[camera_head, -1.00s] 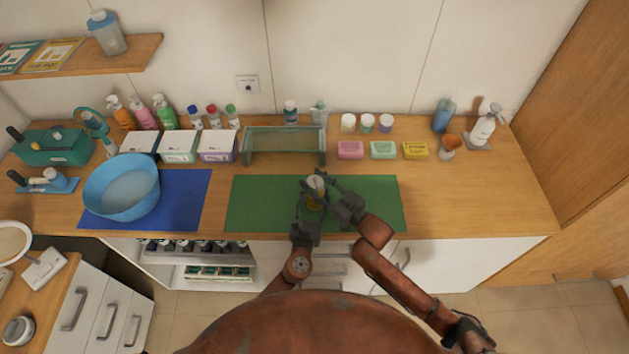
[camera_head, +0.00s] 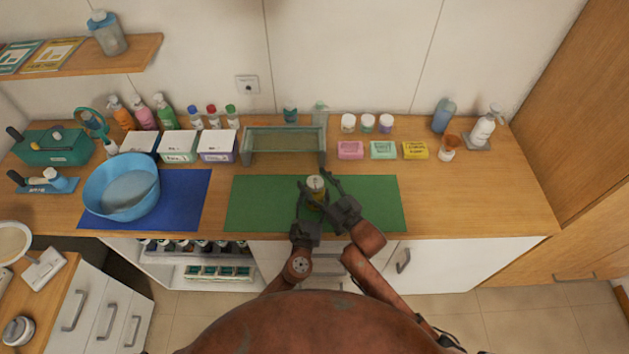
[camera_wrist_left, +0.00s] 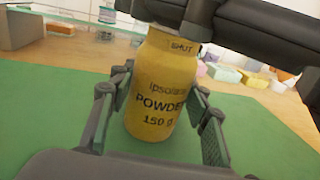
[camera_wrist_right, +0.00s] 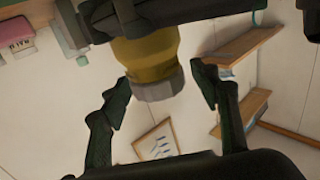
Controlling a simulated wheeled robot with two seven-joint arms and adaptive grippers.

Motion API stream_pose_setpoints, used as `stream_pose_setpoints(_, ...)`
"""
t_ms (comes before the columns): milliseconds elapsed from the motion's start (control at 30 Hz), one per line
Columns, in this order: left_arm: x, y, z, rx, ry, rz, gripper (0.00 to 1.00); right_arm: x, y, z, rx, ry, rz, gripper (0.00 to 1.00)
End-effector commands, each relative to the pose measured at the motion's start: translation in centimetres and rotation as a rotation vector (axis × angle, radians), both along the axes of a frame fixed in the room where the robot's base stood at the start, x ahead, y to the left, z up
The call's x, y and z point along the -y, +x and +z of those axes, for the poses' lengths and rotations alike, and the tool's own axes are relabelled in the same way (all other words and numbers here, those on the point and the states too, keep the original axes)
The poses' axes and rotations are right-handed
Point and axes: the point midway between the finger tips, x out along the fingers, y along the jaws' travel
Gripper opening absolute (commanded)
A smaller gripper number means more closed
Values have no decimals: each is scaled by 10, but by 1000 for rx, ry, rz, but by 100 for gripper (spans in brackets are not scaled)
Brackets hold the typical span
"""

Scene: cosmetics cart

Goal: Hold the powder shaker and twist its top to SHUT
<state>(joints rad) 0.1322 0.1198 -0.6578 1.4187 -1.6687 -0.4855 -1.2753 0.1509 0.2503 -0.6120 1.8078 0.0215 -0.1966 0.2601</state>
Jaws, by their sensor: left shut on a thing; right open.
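The powder shaker (camera_head: 316,195) stands upright over the green mat (camera_head: 255,205), a yellow bottle with a pale grey top. In the left wrist view its yellow body (camera_wrist_left: 160,95) reads "POWDER 150 g", with "SHUT" on the collar above. My left gripper (camera_wrist_left: 160,90) is shut on the body, one finger on each side. My right gripper (camera_head: 323,188) is open at the top. In the right wrist view the grey top (camera_wrist_right: 159,86) sits between my right gripper's spread fingers (camera_wrist_right: 160,80), with a gap on both sides. The top's upper part is hidden in the left wrist view.
A greenish rack (camera_head: 284,146) stands behind the mat. Pink (camera_head: 350,150), green (camera_head: 383,150) and yellow (camera_head: 415,150) boxes sit to its right. A blue basin (camera_head: 122,188) is on the blue mat at left. The green mat is otherwise clear.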

Motion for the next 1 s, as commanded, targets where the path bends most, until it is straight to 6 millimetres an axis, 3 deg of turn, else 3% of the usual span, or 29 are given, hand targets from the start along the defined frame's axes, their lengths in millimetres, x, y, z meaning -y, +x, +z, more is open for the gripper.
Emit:
stream_pose_setpoints(367,0,0,0,0,0,1,19,5,-6,-1,-1,-1,-1,57)
stream_pose_setpoints(800,0,0,0,0,0,0,19,56,-73,-1,-2,-1,0,57)
stream_pose_setpoints(1000,0,0,0,0,0,0,19,70,-91,0,-1,-1,0,57)
